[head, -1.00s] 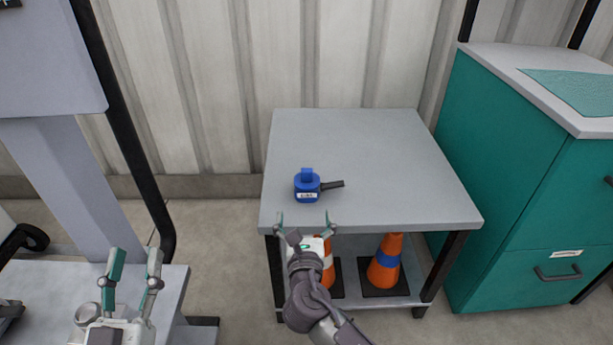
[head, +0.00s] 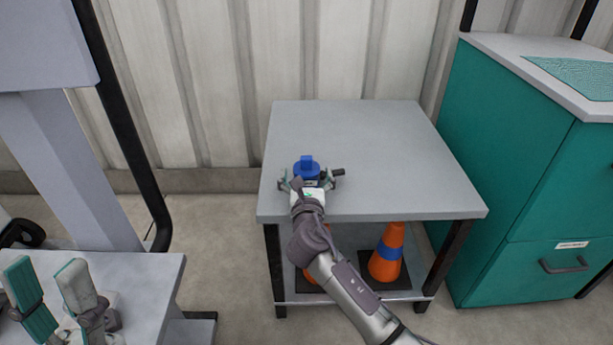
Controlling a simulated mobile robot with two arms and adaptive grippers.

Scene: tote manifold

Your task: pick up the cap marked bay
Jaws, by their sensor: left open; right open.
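The blue cap (head: 307,164) stands on the grey table (head: 390,140), near its front left part. A dark strap or handle (head: 338,172) sticks out from it to the right. Its white label, seen earlier, is now mostly hidden by my gripper, so I cannot read it. My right gripper (head: 309,177) is open, with its fingers on either side of the cap's front; I cannot tell whether they touch it. My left gripper (head: 48,284) is open and empty at the lower left, far from the cap.
Orange cones (head: 387,258) stand on the table's lower shelf. A teal cabinet (head: 510,190) stands close to the table's right. A grey stand (head: 150,280) is at the left. The back and right of the tabletop are clear.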

